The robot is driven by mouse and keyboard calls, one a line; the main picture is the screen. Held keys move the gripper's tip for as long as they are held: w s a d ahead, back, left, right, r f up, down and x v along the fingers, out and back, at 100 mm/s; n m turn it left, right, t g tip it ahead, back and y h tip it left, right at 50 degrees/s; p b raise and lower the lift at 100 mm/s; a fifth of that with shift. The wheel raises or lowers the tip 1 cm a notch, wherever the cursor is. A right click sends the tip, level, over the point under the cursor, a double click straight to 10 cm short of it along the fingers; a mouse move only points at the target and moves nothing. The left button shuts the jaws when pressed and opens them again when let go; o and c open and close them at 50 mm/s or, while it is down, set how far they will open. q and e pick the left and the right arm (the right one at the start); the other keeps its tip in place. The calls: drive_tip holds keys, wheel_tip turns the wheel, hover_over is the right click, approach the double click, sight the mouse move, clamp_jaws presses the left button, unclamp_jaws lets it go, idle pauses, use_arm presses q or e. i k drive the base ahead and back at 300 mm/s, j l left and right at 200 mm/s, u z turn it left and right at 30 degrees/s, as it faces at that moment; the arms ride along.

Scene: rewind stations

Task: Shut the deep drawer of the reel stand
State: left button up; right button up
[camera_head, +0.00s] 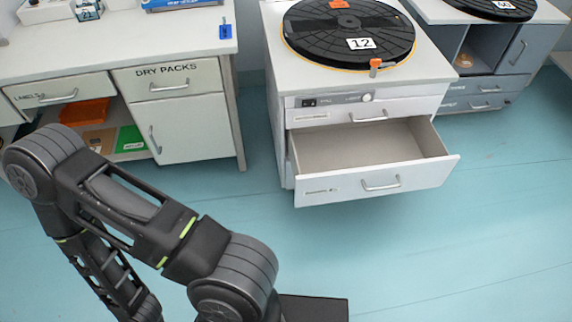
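The reel stand (291,120) is a white cabinet at the upper middle right, with a black reel (350,50) marked 12 on its top. Its deep drawer (335,188) is pulled far out toward me, and its empty grey inside shows. My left arm enters at the left and bends down to the bottom of the view; neither my left nor my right gripper shows.
A white bench with a "DRY PACKS" drawer (150,72) stands at the left, with open shelving holding an orange bin (85,112). A grey cabinet (480,100) with another reel stands at the back right. The blue floor before the open drawer is clear.

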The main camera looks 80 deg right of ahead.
sight(347, 161)
drive_tip(key=z, duration=3.8)
drive_tip(key=i+l+u, duration=0.1)
drive_tip(key=i+u, duration=0.15)
drive_tip(key=i, duration=0.2)
drive_tip(key=i+l+u, duration=0.15)
drive_tip(key=i+u, duration=0.15)
drive_tip(key=i, duration=0.15)
